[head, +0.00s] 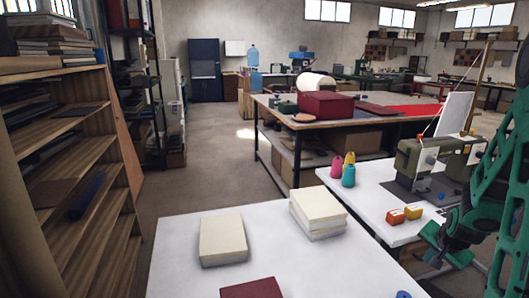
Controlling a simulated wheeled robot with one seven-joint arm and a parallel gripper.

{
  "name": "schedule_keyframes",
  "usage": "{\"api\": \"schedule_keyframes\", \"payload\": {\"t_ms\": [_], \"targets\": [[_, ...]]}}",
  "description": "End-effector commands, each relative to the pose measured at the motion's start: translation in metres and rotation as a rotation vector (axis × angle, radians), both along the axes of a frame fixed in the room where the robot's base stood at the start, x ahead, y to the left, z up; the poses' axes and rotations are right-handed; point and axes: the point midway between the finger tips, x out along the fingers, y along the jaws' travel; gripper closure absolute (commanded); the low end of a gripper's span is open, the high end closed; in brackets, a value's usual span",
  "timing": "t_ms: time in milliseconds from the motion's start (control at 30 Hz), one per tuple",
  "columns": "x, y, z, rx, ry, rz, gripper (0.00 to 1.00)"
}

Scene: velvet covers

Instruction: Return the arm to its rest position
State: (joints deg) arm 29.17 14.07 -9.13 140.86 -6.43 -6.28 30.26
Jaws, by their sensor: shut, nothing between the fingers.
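My green arm (505,170) is at the right edge, in front of the sewing table. Its lower end, with my gripper (437,250), hangs beside the right side of the near white table (180,270). My gripper is small and dark in this view; it is shut and holds nothing. Part of the arm is cut off by the right edge of the picture.
The near table bears a cream block (223,240), a stack of cream blocks (318,212) and a dark red piece (252,289). A sewing machine (425,160) and thread spools (348,174) stand on the right table. Shelves (95,190) line the left; the aisle floor (215,165) is clear.

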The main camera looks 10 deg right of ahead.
Motion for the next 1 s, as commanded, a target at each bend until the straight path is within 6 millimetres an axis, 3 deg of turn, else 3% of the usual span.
{"api": "schedule_keyframes", "payload": {"t_ms": [33,267,600,800,1000], "targets": [[-0.008,0.01,0.014,-0.008,0.029,0.036,1.0],[-0.063,0.053,0.06,-0.013,0.203,0.198,1.0],[-0.166,0.119,0.115,0.045,0.419,0.43,1.0],[-0.22,0.15,0.135,0.101,0.503,0.542,1.0],[-0.243,0.163,0.142,0.131,0.537,0.59,1.0]]}}
